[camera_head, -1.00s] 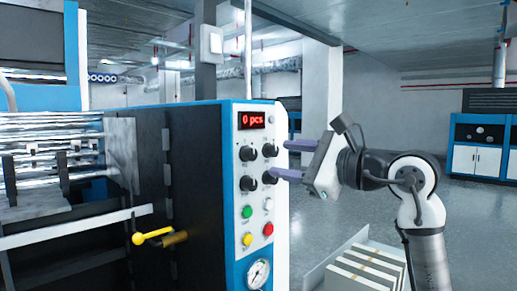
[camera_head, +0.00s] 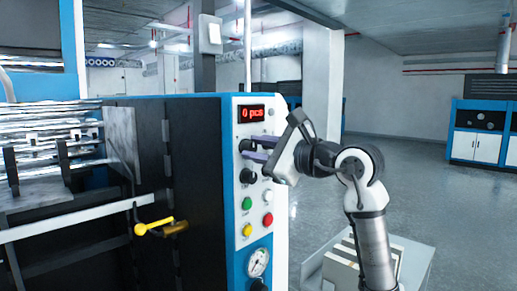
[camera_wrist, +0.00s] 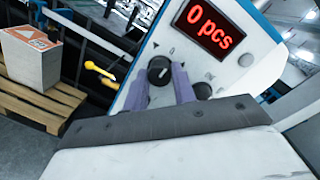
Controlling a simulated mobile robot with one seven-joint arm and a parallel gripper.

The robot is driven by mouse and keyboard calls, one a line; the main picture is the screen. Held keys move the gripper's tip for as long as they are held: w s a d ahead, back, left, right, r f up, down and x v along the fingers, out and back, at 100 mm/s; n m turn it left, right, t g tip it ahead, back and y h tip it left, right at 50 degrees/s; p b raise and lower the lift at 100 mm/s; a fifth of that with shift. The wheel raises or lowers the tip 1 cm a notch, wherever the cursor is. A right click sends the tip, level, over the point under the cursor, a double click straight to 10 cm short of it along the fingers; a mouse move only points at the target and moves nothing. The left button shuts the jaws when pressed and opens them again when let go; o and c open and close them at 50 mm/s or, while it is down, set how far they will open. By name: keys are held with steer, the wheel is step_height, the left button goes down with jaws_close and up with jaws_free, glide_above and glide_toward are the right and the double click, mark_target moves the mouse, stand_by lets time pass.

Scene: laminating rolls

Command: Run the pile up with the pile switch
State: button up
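The control panel (camera_head: 258,200) carries a red "0 pcs" display (camera_head: 251,114), which also shows in the wrist view (camera_wrist: 208,30). Several black rotary knobs sit below it. The neighbouring knob (camera_wrist: 202,90) is partly hidden by a finger. The lower left knob (camera_head: 248,176) is clear of my gripper.
Below the knobs are green (camera_head: 247,203), yellow (camera_head: 247,230) and red (camera_head: 268,219) buttons and a gauge (camera_head: 258,262). A yellow-handled lever (camera_head: 154,227) sticks out at the left. A box (camera_wrist: 30,58) stands on a wooden pallet (camera_wrist: 45,104). Floor to the right is open.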

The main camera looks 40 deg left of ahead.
steer(key=c, duration=0.4)
